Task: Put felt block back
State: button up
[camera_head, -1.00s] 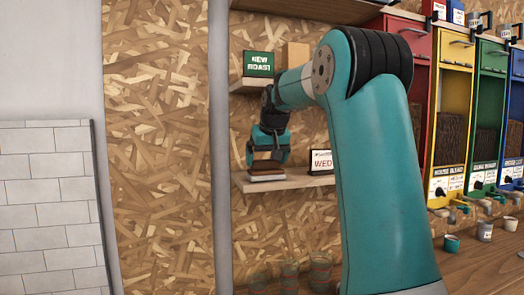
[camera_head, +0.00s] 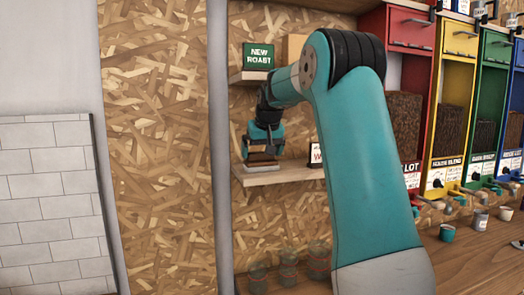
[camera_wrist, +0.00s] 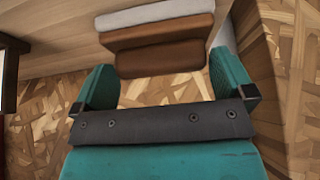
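The felt block (camera_head: 262,158) is at the left end of the lower wall shelf (camera_head: 290,178). It has a brown top and a pale grey base. My gripper (camera_head: 264,146) points down over it from above. In the wrist view the block's brown upper part (camera_wrist: 163,60) lies between the fingertips of my gripper (camera_wrist: 165,75), which appear to touch its two ends. A wider brown layer and a pale layer (camera_wrist: 155,13) lie beyond. The base looks to be on or just over the shelf board; I cannot tell whether it bears on it.
A day sign (camera_head: 316,153) stands on the same shelf, partly behind my arm. A green NEW ROAST sign (camera_head: 258,57) is on the shelf above. Coloured bean dispensers (camera_head: 447,100) line the right wall. Glasses (camera_head: 289,270) and small cups (camera_head: 447,233) stand on the counter below.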

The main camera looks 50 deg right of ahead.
jog(key=shift+s+b, duration=0.1)
jog(key=shift+b, duration=0.4)
jog(key=s+a+b, duration=0.6)
jog(key=s+a, duration=0.1)
jog(key=s, duration=0.4)
jog(key=a+f+n+g+y, duration=0.1)
jog(key=a+f+n+y, duration=0.3)
jog(key=a, duration=0.8)
jog(key=a+f+n+y, duration=0.1)
jog(key=a+f+n, duration=0.4)
jog(key=a, duration=0.8)
jog(key=s+a+f+n+g+y, duration=0.1)
jog(key=s+a+f+n+g, duration=0.1)
jog(key=s+a+f, duration=0.3)
jog(key=s+a+f+n+g+y, duration=0.1)
jog(key=s+a+f, duration=0.3)
jog(key=s+a, duration=0.4)
jog(key=s+n+g, duration=0.1)
jog(key=s, duration=0.2)
jog(key=shift+a+f+n+p, duration=0.3)
jog(key=shift+f, duration=0.05)
